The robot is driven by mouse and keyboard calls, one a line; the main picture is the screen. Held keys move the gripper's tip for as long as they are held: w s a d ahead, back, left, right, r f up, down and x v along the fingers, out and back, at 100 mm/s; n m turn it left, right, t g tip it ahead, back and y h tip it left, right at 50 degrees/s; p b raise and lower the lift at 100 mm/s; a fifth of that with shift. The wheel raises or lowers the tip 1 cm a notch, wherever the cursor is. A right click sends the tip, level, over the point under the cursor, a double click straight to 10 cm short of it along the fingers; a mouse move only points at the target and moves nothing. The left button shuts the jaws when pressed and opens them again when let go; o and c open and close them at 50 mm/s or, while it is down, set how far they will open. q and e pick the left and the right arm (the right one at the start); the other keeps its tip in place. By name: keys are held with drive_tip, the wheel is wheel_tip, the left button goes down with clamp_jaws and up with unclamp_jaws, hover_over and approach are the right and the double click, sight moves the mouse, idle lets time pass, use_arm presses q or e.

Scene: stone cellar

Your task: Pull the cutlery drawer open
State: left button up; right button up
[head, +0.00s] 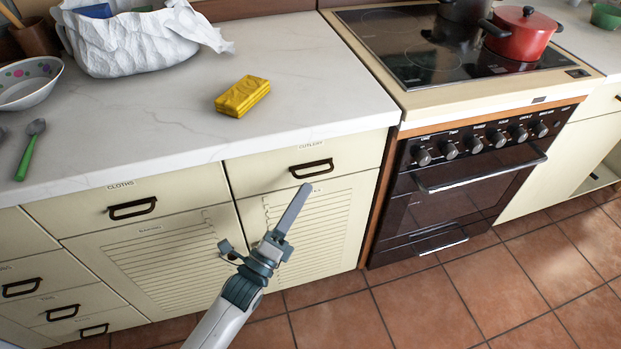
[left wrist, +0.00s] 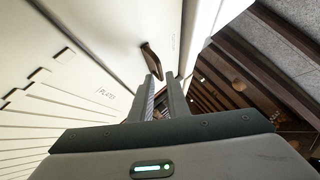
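The cutlery drawer (head: 272,170) is a cream front under the worktop, labelled CUTLERY, and it sits flush and shut. Its dark curved handle (head: 311,168) is in the middle of the front. My left gripper (head: 305,188) points up at the drawer, its fingertips just below the handle in the head view. In the left wrist view the two fingers (left wrist: 160,76) stand a narrow gap apart with nothing between them. The handle (left wrist: 152,62) shows just beyond their tips; I cannot tell if they touch. My right gripper is in neither view.
The CLOTHS drawer (head: 130,207) is to the left, with louvred doors (head: 316,225) below. An oven (head: 458,190) stands to the right. A yellow sponge-like block (head: 242,96), a crumpled white bag (head: 130,42) and a bowl (head: 27,82) are on the worktop. The tiled floor in front is clear.

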sight(311, 181)
use_arm(q)
drive_tip(key=x, duration=0.4)
drive_tip(key=shift+w+d, duration=0.15)
clamp_jaws()
idle(1.4)
